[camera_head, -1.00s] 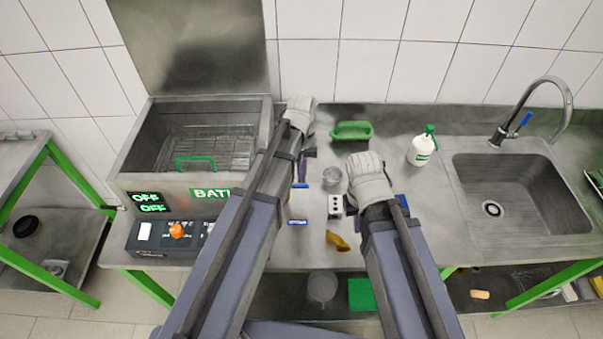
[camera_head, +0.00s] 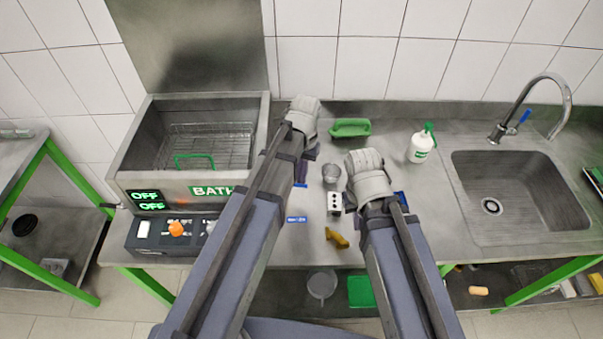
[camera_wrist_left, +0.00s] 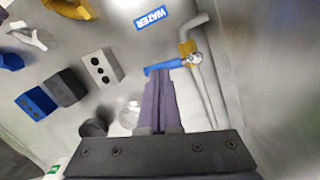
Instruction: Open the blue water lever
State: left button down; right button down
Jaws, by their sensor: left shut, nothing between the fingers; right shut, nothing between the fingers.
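The blue water lever (camera_wrist_left: 163,66) shows in the left wrist view, joined to a brass-coloured valve (camera_wrist_left: 187,48) on a grey pipe. My left gripper (camera_wrist_left: 160,74) is shut and empty, with its fingertips right at the lever; I cannot tell whether they touch it. A blue WATER label (camera_wrist_left: 153,18) lies beyond the lever. In the head view, my left gripper (camera_head: 301,170) is over the counter, and a small blue piece, likely the lever, shows just below it. My right gripper (camera_head: 349,202) is mostly hidden by its own arm, beside the grey socket block.
A grey socket block (camera_head: 334,203), a metal cup (camera_head: 331,173) and a yellow object (camera_head: 337,237) sit between my arms. The bath (camera_head: 190,165) is left, the sink (camera_head: 520,190) right.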

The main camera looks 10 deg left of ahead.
pick_arm(q)
jog(key=shift+s+d+m, duration=0.1)
jog(key=shift+s+m, duration=0.25)
jog(key=shift+m, duration=0.4)
jog(key=shift+s+m, duration=0.35)
jog(key=shift+m, duration=0.4)
jog(key=shift+s, duration=0.1)
jog(key=shift+s+a+m+y, duration=0.15)
jog(key=shift+s+m, duration=0.25)
jog(key=shift+m, duration=0.6)
jog(key=shift+s+a+m+y, duration=0.1)
jog(key=shift+s+m+y, duration=0.25)
jog(key=shift+m, duration=0.65)
jog(key=shift+s+a+m+t, duration=0.2)
jog(key=shift+s+m, duration=0.15)
jog(key=shift+m, duration=0.45)
jog(key=shift+s+a+m+t, duration=0.1)
jog(key=shift+s+m+t, duration=0.15)
jog(key=shift+m, duration=0.55)
jog(key=shift+s+a+m, duration=0.25)
jog(key=shift+m, duration=0.5)
jog(key=shift+s+a+m, duration=0.25)
jog(key=shift+m, duration=0.5)
jog(key=shift+w+a, duration=0.45)
jog(key=shift+w, duration=0.2)
